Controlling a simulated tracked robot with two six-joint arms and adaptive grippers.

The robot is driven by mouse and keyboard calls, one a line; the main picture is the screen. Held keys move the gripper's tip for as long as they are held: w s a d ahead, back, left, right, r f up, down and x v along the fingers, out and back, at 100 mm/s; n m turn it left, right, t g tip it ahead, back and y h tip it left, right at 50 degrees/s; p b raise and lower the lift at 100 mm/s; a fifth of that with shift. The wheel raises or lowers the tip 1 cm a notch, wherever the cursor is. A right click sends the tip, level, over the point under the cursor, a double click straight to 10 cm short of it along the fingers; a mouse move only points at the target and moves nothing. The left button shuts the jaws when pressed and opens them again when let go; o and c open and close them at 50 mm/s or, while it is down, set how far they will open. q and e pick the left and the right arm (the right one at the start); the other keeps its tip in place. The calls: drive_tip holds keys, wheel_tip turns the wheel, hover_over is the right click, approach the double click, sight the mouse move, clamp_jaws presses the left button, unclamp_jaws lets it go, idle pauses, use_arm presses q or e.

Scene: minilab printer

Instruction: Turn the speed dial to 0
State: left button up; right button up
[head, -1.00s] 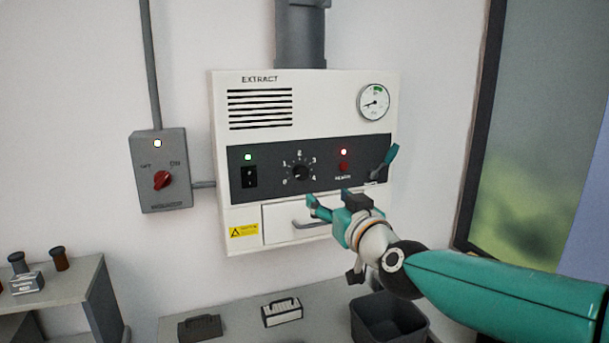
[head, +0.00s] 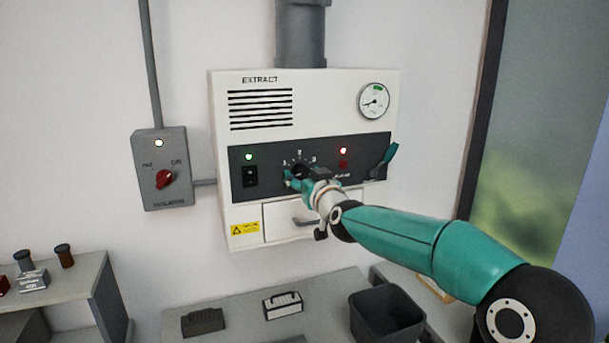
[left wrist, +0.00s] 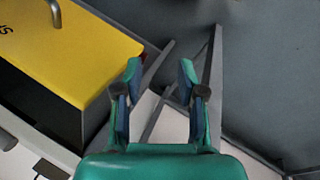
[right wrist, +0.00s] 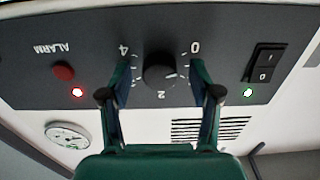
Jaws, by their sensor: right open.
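The speed dial is a round black knob (right wrist: 160,72) on the dark panel of the white extractor (head: 235,110). Its scale shows upside down in the right wrist view, with 0, 2 and 4 readable. A light mark on the knob seems to point between 0 and 2. My right gripper (right wrist: 160,78) is open, one finger on each side of the knob; I cannot tell whether they touch it. In the head view the right gripper (head: 300,179) covers the lower part of the dial. My left gripper (left wrist: 160,75) is open and empty, seen only in the left wrist view.
Beside the dial are a black rocker switch (right wrist: 264,62) and a red alarm button (right wrist: 63,71). A teal-handled lever (head: 386,158) is at the panel's right, a drawer handle (head: 303,222) below. A yellow-topped object (left wrist: 75,45) is near the left gripper.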

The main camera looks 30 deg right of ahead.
drive_tip(key=shift+c, duration=0.2)
drive_tip(key=c, duration=1.1)
drive_tip(key=shift+r+n+p, duration=0.15)
drive_tip(key=shift+n+p, duration=0.45)
drive_tip(key=shift+n, duration=1)
drive_tip(key=o, duration=1.1)
drive_tip(key=shift+o, duration=0.2)
drive_tip(key=shift+s, duration=0.1)
